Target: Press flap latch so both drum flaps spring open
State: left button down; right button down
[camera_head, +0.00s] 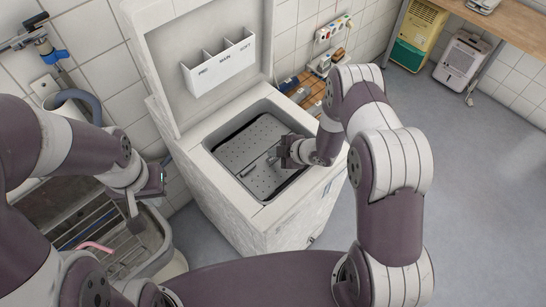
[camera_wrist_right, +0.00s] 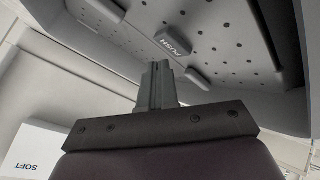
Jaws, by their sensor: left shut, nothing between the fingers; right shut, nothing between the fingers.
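The top-loading washer (camera_head: 290,220) stands with its lid (camera_head: 165,60) raised. Inside its opening, the grey perforated drum flaps (camera_head: 248,145) look closed. In the right wrist view, the perforated drum surface (camera_wrist_right: 235,48) shows a grey latch (camera_wrist_right: 173,43) marked PUSH. My right gripper (camera_head: 277,157) is shut and empty, reaching into the opening from the right, over the flaps. In the right wrist view its fingertips (camera_wrist_right: 158,68) appear just below the latch, with a visible gap. My left gripper (camera_head: 134,210) is shut and empty, pointing down over the sink, away from the washer.
A white detergent dispenser (camera_head: 219,62) is fixed inside the lid. A sink with a draining rack (camera_head: 120,240) and a pink item (camera_head: 95,246) lies left of the washer. The opening's rim (camera_head: 215,150) surrounds the flaps. Open floor (camera_head: 475,200) lies to the right.

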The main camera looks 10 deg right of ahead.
aim_at(276, 160)
jog(key=shift+f+b, duration=0.4)
jog(key=shift+f, duration=0.05)
jog(key=shift+f+b, duration=0.3)
dwell(0.6)
jog(key=shift+r+p, duration=0.55)
jog(key=shift+r, duration=0.3)
notch_tip(276, 160, up, 5)
jog(key=p, duration=0.4)
dwell(0.3)
